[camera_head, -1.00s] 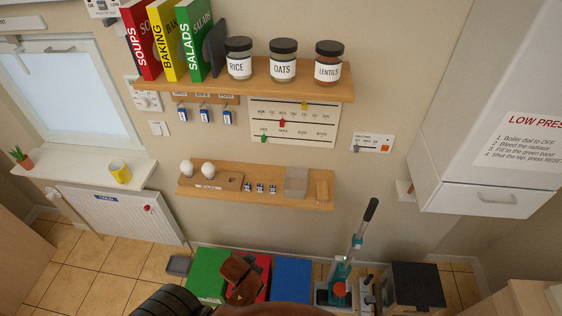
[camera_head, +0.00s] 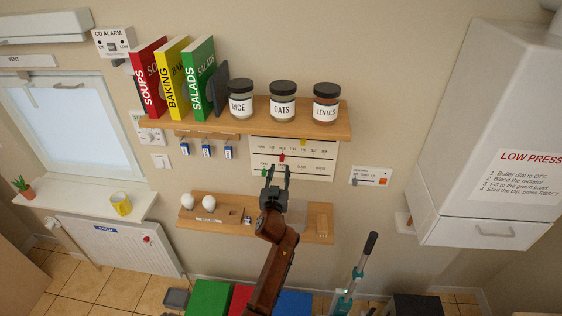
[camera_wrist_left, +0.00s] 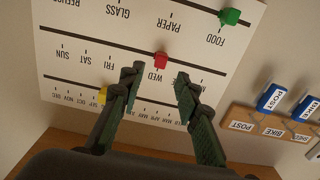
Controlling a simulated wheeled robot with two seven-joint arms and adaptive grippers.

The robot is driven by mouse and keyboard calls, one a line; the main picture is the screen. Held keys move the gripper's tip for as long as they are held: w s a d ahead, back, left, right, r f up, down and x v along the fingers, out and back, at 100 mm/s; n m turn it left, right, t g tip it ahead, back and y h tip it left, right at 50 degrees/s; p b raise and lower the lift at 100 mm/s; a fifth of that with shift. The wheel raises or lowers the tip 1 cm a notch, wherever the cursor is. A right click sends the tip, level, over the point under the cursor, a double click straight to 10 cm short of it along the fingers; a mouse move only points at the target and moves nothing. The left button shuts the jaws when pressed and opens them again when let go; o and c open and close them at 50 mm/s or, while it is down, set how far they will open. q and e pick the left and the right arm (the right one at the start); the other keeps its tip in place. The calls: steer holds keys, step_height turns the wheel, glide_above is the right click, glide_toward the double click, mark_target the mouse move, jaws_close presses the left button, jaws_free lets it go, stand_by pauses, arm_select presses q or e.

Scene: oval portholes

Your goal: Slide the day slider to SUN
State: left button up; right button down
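The white slider board (camera_head: 320,171) hangs on the wall under the shelf. Its day row carries a red slider (camera_head: 282,158), which sits at WED. In the left wrist view, where the board appears upside down, the red slider (camera_wrist_left: 161,60) stands by WED, with FRI, SAT and SUN (camera_wrist_left: 62,51) to the left. My left gripper (camera_head: 277,167) is open and empty just below the red slider. In the wrist view its fingertips (camera_wrist_left: 158,72) are spread either side of the slider's column; contact is not evident. My right gripper is out of view.
A green slider (camera_wrist_left: 229,17) and a yellow slider (camera_head: 303,142) sit on other rows. A shelf with jars (camera_head: 283,104) is above the board; a lower shelf (camera_head: 222,229) is below. Key tags (camera_head: 206,151) hang left, and a small panel (camera_head: 371,177) is at right.

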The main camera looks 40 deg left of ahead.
mark_target(281, 160)
arm_select(q)
steer(key=p+x, duration=0.1)
steer(key=x, duration=0.5)
steer(key=shift+w+a, duration=0.2)
steer(key=shift+c, duration=0.2)
jaws_close()
stand_by(0.4)
